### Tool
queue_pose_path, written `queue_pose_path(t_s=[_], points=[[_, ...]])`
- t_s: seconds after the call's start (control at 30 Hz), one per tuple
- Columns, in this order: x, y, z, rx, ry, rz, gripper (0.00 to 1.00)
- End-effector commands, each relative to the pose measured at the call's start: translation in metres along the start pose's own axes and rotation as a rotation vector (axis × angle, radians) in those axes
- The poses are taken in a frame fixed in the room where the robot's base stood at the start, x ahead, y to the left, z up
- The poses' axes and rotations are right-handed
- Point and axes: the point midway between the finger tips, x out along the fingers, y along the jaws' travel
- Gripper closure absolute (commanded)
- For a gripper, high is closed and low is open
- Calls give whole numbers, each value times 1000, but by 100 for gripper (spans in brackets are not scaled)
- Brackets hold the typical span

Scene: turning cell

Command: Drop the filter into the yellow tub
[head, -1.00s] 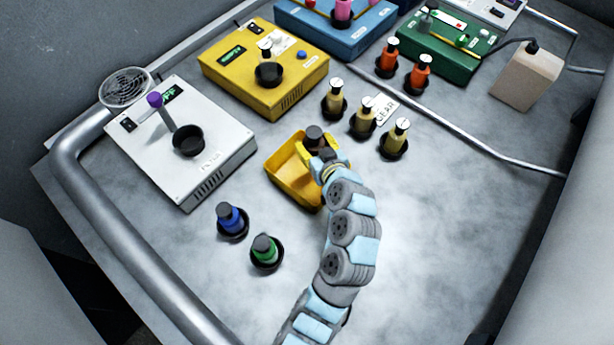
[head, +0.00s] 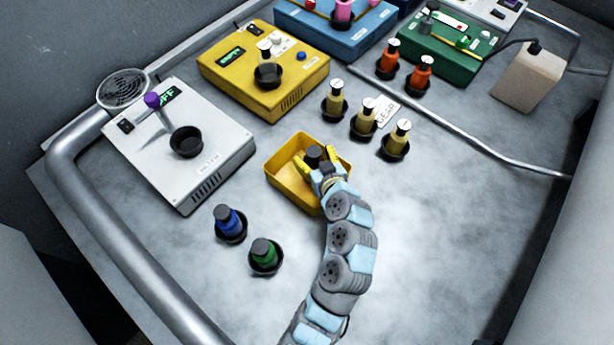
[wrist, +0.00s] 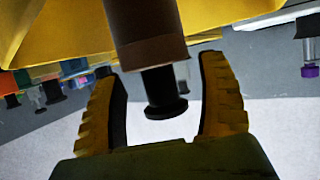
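The yellow tub (head: 283,180) stands in the middle of the table; its yellow wall fills the top of the wrist view (wrist: 60,35). The filter, a brown cylinder with a black knobbed end (wrist: 163,92), shows between my fingers in the wrist view. In the head view its dark top (head: 313,154) lies within the tub's outline. My gripper (head: 321,162) is over the tub's right part. Its yellow fingers are spread, with gaps on both sides of the filter. I cannot tell whether the filter rests on the tub floor, which my gripper partly hides.
Blue (head: 229,222) and green (head: 264,255) capped bottles stand in black holders at front left. Several tan bottles (head: 366,118) stand behind right. A white machine (head: 215,165) is left, a yellow machine (head: 290,90) behind. The table right of my arm is clear.

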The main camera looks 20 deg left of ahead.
Motion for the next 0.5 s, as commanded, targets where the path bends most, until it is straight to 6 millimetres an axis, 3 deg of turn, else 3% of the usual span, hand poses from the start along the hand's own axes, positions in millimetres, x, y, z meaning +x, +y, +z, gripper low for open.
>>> queue_pose_path(t_s=[0.37, 0.5], points=[[-1, 0, 1, 0, -1, 0, 10], [-10, 1, 0, 0, 0, 2, 10]])
